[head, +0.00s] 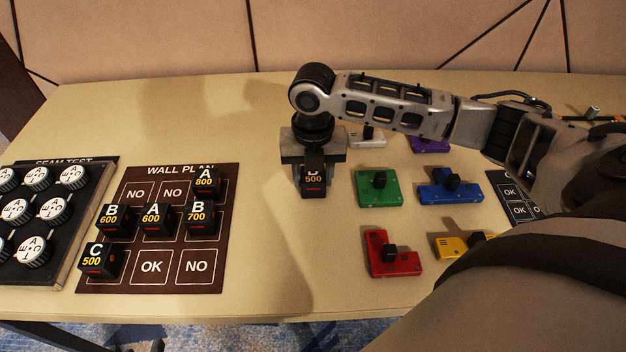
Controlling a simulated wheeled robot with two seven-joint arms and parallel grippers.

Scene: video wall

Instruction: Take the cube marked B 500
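A black cube (313,184) with yellow 500 on its face is directly below my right gripper (313,165), left of the coloured blocks. The letter above the number is partly covered by the gripper; it could be a B or a D. The gripper points down, with the cube at its fingertips. I cannot tell whether the fingers are closed on it, or whether the cube touches the table. My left gripper is not in view.
The brown wall plan board (160,279) holds cubes A 800 (206,184), B 600 (115,220), A 600 (155,219), B 700 (201,219) and C 500 (99,261). A seam test tray (66,258) stands at left. Green (378,197), blue (436,194), red (379,262) and yellow (450,246) blocks lie at right.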

